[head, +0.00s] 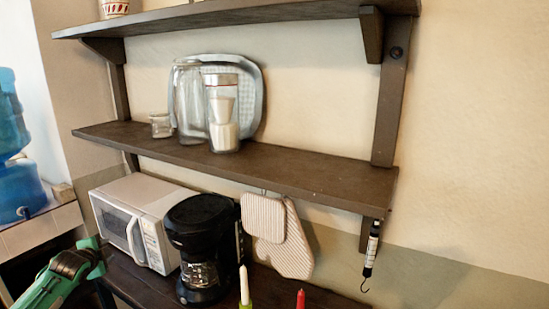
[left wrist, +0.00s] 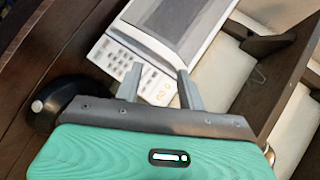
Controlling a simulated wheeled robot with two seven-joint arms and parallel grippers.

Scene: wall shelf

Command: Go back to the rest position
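My left arm comes in at the lower left of the head view, with its green and black wrist in front of the counter; its fingertips are not clear there. In the left wrist view my left gripper (left wrist: 158,80) has its two grey fingers spread apart, with nothing between them. Beyond the fingers is the white microwave (left wrist: 185,25) with its keypad. The microwave (head: 138,218) stands on the dark counter in the head view, to the right of my left arm. My right gripper is in neither view.
A dark wall shelf (head: 310,177) holds a glass jar, a small glass, a clear canister and a tray. A black coffee maker (head: 203,245) stands beside the microwave. Striped pot holders (head: 265,220) and a hanging scale (head: 372,250) hang below the shelf. Blue water bottles (head: 15,190) stand left.

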